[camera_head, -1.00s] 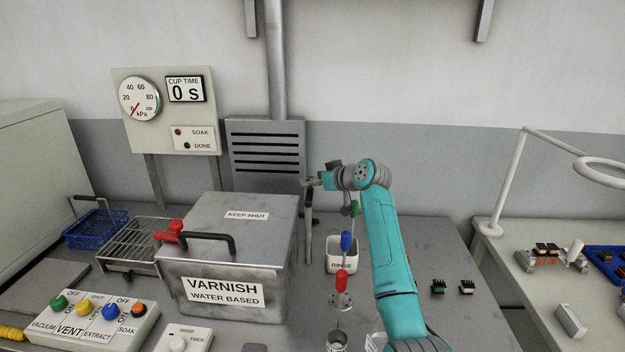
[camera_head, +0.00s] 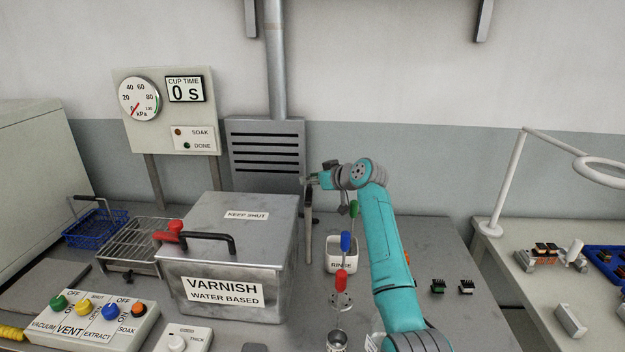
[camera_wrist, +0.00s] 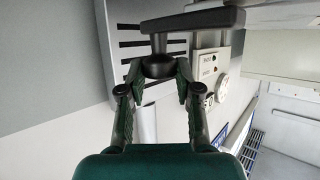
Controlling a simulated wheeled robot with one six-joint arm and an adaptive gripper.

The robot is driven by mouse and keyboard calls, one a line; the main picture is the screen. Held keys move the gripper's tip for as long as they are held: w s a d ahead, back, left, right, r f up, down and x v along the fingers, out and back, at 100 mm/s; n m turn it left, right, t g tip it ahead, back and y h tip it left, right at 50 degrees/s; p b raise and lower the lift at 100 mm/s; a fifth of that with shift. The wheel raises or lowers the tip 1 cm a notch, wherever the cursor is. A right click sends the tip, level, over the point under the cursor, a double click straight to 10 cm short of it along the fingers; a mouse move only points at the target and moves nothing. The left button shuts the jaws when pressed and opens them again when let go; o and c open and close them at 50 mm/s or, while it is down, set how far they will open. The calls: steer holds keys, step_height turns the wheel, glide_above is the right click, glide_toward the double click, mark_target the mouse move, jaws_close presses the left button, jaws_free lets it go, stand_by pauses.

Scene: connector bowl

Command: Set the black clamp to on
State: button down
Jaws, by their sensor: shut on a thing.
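The black clamp (camera_wrist: 190,21) shows in the wrist view as a dark flat bar above a short stem and a round dark part. My gripper (camera_wrist: 159,72) is shut on that round part, one finger on each side. In the head view my gripper (camera_head: 309,182) is at the top of an upright grey post, just right of the varnish tank. The clamp is too small and too covered there to make out. I cannot read any on or off mark on it.
A control box (camera_head: 93,317) sits at the front left. A slotted vent (camera_head: 266,155) is behind.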

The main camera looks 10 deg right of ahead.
steer(key=shift+w+a+n+g+y, duration=0.1)
steer(key=shift+a+n+g+y, duration=0.2)
steer(key=shift+n+y, duration=0.35)
steer(key=c, duration=0.8)
jaws_free()
steer(key=v, duration=1.2)
